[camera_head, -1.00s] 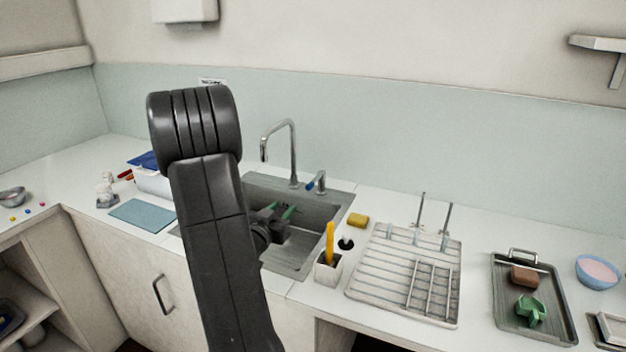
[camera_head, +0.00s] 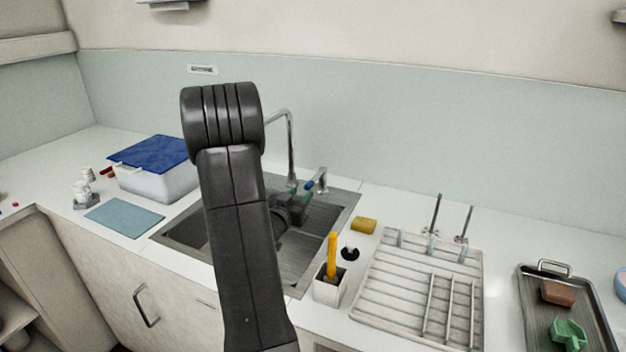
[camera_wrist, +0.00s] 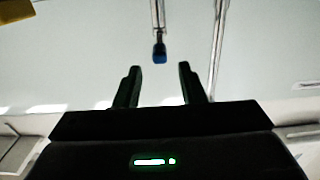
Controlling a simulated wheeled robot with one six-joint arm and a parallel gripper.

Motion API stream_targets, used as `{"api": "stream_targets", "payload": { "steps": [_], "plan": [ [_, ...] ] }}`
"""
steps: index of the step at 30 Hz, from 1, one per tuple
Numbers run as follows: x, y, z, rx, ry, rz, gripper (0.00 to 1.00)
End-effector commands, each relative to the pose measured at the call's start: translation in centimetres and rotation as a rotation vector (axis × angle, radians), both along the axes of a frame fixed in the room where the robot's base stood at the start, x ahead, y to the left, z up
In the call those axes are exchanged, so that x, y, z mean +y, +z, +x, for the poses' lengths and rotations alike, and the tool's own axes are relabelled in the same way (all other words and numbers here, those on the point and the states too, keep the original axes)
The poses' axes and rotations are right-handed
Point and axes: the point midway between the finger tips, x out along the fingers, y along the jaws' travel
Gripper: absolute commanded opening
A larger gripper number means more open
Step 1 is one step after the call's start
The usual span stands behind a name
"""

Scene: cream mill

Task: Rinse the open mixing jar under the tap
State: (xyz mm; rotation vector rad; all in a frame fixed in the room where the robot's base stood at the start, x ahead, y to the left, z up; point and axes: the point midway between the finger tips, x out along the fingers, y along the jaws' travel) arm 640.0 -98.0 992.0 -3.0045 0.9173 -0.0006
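The tap (camera_head: 291,150) is a tall, curved metal spout at the back of the grey sink (camera_head: 335,215). A short metal post with a blue-tipped lever (camera_head: 309,185) stands to its right. My gripper (camera_head: 300,197) is over the sink, close to that lever and partly hidden by my arm. In the wrist view my gripper (camera_wrist: 160,75) is open with nothing between its fingers. The blue lever tip (camera_wrist: 159,52) shows just beyond the fingertips, roughly centred and apart from them. I cannot make out the open mixing jar; my arm covers part of the sink.
Right of the sink are a yellow sponge (camera_head: 363,226), a white holder (camera_head: 330,287) with a yellow-handled tool, a drying rack (camera_head: 400,312) and a tray (camera_head: 590,325). Left are a blue cloth (camera_head: 125,217), a blue-lidded tub (camera_head: 160,183) and small white containers (camera_head: 82,190).

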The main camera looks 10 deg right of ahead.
Motion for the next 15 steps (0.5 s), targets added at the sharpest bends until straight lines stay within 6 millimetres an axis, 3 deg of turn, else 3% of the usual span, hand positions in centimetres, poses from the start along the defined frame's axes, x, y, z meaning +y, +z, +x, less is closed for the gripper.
{"api": "stream_targets", "payload": {
  "steps": [6, 15],
  "plan": [
    [-2.8, 0.2, 4.0, 0.000, -0.002, 0.000, 0.36],
    [-4.9, 0.1, 7.2, 0.000, -0.001, 0.000, 0.36]
  ]
}}
